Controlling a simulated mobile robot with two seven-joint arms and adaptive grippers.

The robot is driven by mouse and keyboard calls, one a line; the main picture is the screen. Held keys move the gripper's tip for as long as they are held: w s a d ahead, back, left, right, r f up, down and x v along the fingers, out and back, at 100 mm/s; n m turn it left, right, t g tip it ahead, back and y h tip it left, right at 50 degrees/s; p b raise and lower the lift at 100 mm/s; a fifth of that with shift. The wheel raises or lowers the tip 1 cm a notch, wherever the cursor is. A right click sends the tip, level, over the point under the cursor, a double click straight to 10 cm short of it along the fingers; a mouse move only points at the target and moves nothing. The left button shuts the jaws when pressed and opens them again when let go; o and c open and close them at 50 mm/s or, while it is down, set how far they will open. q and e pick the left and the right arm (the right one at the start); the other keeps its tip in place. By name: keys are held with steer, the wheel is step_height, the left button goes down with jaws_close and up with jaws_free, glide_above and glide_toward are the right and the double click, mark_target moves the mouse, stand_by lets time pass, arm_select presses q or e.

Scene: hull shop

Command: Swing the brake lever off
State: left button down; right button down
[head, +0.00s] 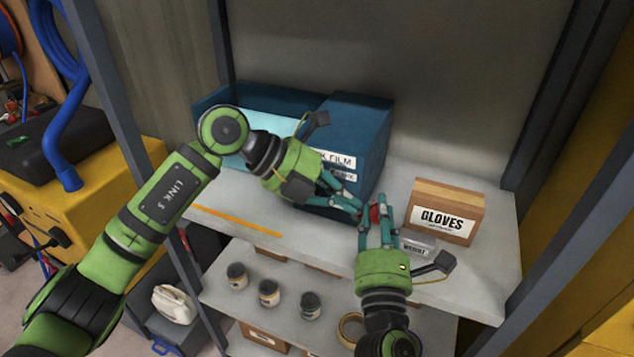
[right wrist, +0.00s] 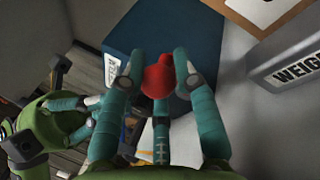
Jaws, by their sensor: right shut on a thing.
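A red rounded knob (head: 376,212), apparently the end of the brake lever, sits at the right front of the dark blue film box (head: 358,120). My right gripper (head: 377,208) is shut on this knob from the front. The red knob (right wrist: 158,80) also shows between its fingertips in the right wrist view. The rest of the lever is hidden behind the fingers. My left gripper (head: 360,213) reaches in from the left along the box front, its fingertips close beside the right gripper's. I cannot tell whether it is open or what it touches.
A GLOVES carton (head: 445,210) and a grey weight block (head: 418,245) stand close right of my right gripper. An orange strip (head: 238,221) lies along the shelf (head: 490,262) at left. Several jars (head: 269,293) and a tape roll (head: 351,330) are on the lower shelf. Posts flank the shelves.

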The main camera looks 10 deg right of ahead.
arm_select(q)
steer(key=shift+x, duration=1.1)
arm_select(e)
steer(key=shift+d+r, duration=0.2)
steer(key=shift+r, duration=0.15)
